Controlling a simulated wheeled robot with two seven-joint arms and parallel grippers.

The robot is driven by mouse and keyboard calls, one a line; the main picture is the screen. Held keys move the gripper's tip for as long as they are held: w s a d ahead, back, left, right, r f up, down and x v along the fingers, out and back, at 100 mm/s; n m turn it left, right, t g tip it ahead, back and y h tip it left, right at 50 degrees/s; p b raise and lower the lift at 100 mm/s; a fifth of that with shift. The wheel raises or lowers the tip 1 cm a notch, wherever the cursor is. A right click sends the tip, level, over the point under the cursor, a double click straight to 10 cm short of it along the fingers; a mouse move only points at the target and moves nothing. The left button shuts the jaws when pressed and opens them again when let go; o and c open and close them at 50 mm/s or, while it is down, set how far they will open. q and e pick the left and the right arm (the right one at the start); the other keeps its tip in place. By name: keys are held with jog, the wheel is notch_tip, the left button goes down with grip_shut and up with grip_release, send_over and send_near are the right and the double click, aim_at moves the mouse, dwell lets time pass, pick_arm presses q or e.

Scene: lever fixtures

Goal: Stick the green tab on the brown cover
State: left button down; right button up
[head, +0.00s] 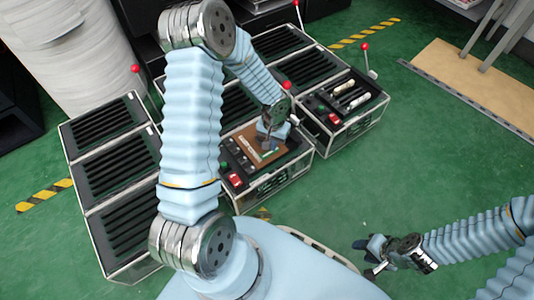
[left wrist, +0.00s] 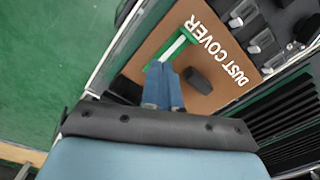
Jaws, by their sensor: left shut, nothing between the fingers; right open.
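The brown cover (head: 254,137) lies on the middle console in the head view. In the left wrist view the brown cover (left wrist: 212,93) shows white "DUST COVER" lettering and a dark block. The green tab (head: 269,154) is small in the head view. In the left wrist view the green tab (left wrist: 183,40), with a white strip, lies over the cover near its edge. My left gripper (left wrist: 163,68) is shut and empty, its blue fingertips at the tab's near end; whether they touch cannot be told. It points down over the cover (head: 267,147). My right gripper (head: 369,259) is open and empty, low at right.
The middle console has a red button (head: 235,180) and switches beside the cover. Another console (head: 345,100) with a red-knobbed lever (head: 366,60) stands to its right. Black slotted panels (head: 115,165) lie left. Green floor is free at right.

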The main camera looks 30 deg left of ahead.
pick_arm(q)
jog(key=shift+f+b, duration=0.75)
jog(key=shift+f, duration=0.1)
dwell(0.7)
dwell(0.5)
jog(key=shift+r+p, duration=2.3)
jog(key=shift+r, duration=1.25)
